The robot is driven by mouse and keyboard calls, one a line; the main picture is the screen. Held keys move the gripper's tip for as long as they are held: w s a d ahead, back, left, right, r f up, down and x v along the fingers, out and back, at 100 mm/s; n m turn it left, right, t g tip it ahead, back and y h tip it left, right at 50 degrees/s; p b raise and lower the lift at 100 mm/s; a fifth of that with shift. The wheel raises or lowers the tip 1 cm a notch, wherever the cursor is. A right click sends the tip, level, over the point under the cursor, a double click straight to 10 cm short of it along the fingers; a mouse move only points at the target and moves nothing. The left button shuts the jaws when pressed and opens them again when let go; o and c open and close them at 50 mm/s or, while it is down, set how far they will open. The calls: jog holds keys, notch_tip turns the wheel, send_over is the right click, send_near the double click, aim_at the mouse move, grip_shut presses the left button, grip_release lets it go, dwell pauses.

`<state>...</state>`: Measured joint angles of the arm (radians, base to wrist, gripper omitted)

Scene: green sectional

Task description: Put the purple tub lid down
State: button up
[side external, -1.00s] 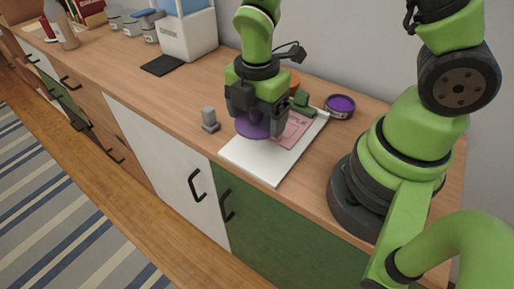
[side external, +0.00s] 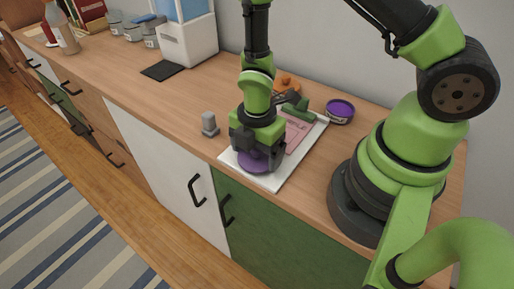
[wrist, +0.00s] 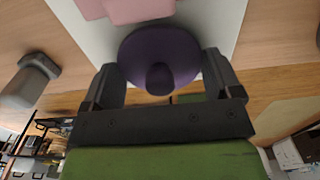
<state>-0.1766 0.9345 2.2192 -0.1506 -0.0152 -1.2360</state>
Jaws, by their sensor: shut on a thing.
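The purple tub lid (side external: 252,163) is low over the near end of the white board (side external: 283,181) in the side view; I cannot tell if it touches the board. My gripper (side external: 258,158) is shut on the lid from above. In the wrist view the round dark purple lid (wrist: 160,48) shows its knob between the two fingers of my gripper (wrist: 165,85). A small round purple-topped tub (side external: 340,110) stands on the counter beyond the board's right far corner.
A pink sheet (side external: 298,133) lies on the board, with a green item (side external: 298,108) at its far end. A small grey object (side external: 209,124) stands left of the board, and also in the wrist view (wrist: 28,80). The counter's front edge is close to the board.

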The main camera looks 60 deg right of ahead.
jog(key=o, duration=0.7)
notch_tip(320, 180, up, 23)
jog(key=s+d+m+t+y, duration=0.1)
jog(key=s+m+t, duration=0.2)
jog(key=m, duration=0.7)
jog(key=shift+s+d+r+m+t+y, duration=0.15)
jog(key=shift+s+r+m+t, duration=0.75)
jog(key=shift+m, duration=1.15)
jog(key=shift+s+d+r+m+t+y, duration=0.15)
jog(key=shift+s+r+m+t, duration=0.35)
jog(key=shift+s+r+m, duration=1.2)
jog(key=shift+s+r+m+t+y, duration=0.2)
jog(key=shift+s+r+m+t, duration=0.55)
jog(key=shift+m, duration=1.6)
